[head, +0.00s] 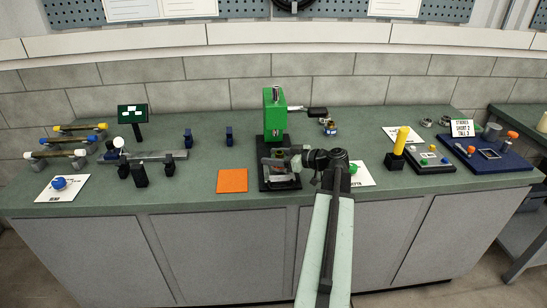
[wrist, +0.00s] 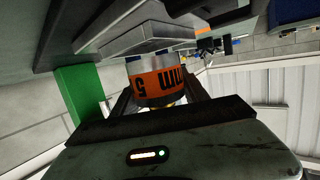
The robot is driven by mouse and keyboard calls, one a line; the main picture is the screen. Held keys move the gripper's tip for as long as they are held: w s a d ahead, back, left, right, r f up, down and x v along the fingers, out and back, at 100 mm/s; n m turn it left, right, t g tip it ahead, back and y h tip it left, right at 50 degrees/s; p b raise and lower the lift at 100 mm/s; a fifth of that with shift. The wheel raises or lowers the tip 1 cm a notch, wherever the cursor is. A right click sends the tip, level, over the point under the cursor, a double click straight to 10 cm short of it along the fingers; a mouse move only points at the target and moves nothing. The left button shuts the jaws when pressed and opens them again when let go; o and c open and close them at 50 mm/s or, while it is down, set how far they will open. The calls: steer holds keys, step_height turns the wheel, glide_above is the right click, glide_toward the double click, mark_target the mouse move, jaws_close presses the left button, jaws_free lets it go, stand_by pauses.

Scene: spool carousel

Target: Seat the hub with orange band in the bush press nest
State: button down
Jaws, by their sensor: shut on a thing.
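The green bush press (head: 274,112) stands on a black base near the middle of the bench. My gripper (head: 298,160) is in the press's open throat, low over the base. In the wrist view my gripper (wrist: 158,98) is shut on the hub with orange band (wrist: 157,86), which shows dark markings on the orange and a silver rim. A grey block-like part (wrist: 145,38) lies close beyond the hub's far end; I cannot tell whether they touch. The green press column (wrist: 80,92) is at the left there. The nest is hidden in the head view.
An orange square mat (head: 232,181) lies left of the press. A yellow post (head: 401,140) and a blue tray (head: 498,158) with parts are to the right. A long grey fixture (head: 150,157) is to the left.

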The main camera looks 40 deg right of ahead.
mark_target(292, 176)
steer(key=shift+f+b, duration=1)
steer(key=shift+c, duration=2.4)
jaws_free()
steer(key=p+v, duration=0.2)
steer(key=v, duration=0.5)
steer(key=shift+s+r, duration=0.15)
steer(key=shift+s, duration=0.2)
